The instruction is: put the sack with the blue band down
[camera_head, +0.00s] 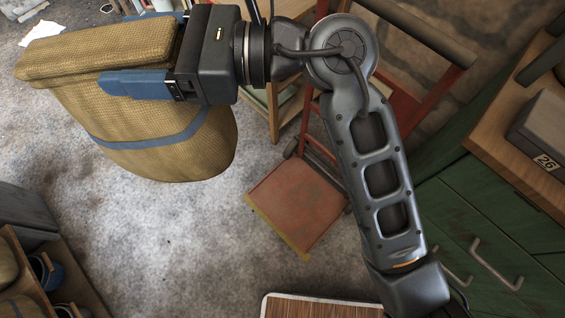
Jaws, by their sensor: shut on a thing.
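The sack with the blue band (165,155) is a tan woven sack at the upper left, with a blue stripe around its lower body. My gripper (130,50) is shut on the sack's folded top. One blue finger (135,84) shows on the near side of the fold, and part of the other shows behind it. The sack appears held above the grey floor (200,245), its body hanging toward the lower right. The far side of the sack is hidden.
A red hand truck (300,200) stands right of the sack. A green cabinet (490,235) is at the right. A wooden shelf (75,280) with sacks and a blue item is at the lower left. A slatted mat (320,306) lies at the bottom. The middle floor is clear.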

